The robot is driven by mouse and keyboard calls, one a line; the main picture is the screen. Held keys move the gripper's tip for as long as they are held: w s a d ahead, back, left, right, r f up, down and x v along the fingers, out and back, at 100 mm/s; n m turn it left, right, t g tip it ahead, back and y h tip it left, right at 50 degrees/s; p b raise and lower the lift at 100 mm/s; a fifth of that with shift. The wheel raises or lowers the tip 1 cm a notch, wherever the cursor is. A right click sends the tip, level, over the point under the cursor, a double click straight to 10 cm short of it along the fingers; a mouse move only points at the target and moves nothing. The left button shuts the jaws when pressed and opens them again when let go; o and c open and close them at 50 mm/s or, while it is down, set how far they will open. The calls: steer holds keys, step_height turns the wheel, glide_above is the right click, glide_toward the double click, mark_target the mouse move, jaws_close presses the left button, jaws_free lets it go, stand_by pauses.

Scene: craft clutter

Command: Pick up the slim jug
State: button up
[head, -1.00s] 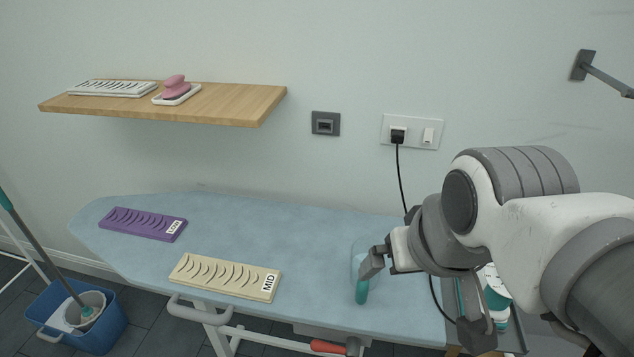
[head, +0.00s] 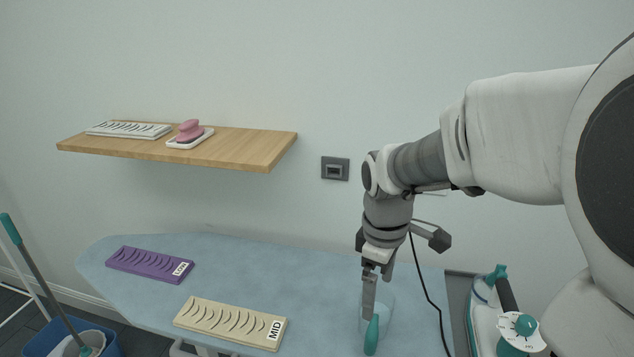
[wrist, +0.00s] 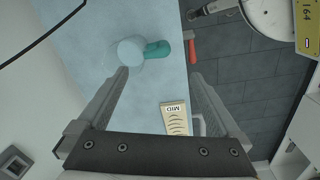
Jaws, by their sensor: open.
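The slim jug (head: 389,311) stands on the blue ironing board, a translucent pale blue body with a teal handle (head: 371,335) pointing toward the front. In the wrist view the jug (wrist: 131,50) is seen from above, with its teal handle (wrist: 157,50) to the right. My gripper (head: 369,292) points down over the jug and partly covers it in the head view. In the wrist view my gripper (wrist: 158,72) has its fingers wide apart and nothing between them; the jug lies beyond the fingertips, nearer the left one.
A cream MID board (head: 231,322) and a purple board (head: 150,264) lie on the ironing board (head: 230,270) to the left. An iron (head: 490,300) stands at the right end, with a black cable beside the arm. A wooden shelf (head: 240,148) hangs on the wall.

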mark_target(372, 342)
steer(key=shift+n, duration=0.4)
steer(key=f+b, duration=0.1)
steer(key=f, duration=0.5)
steer(key=f+b, duration=0.2)
steer(key=f, duration=0.4)
steer(key=w+f+b, duration=0.1)
steer(key=f, duration=0.5)
steer(key=shift+d+b, duration=0.35)
steer(key=shift+d, duration=0.05)
steer(key=shift+r, duration=0.1)
steer(key=shift+c, duration=0.2)
steer(key=shift+w, duration=0.1)
jaws_close()
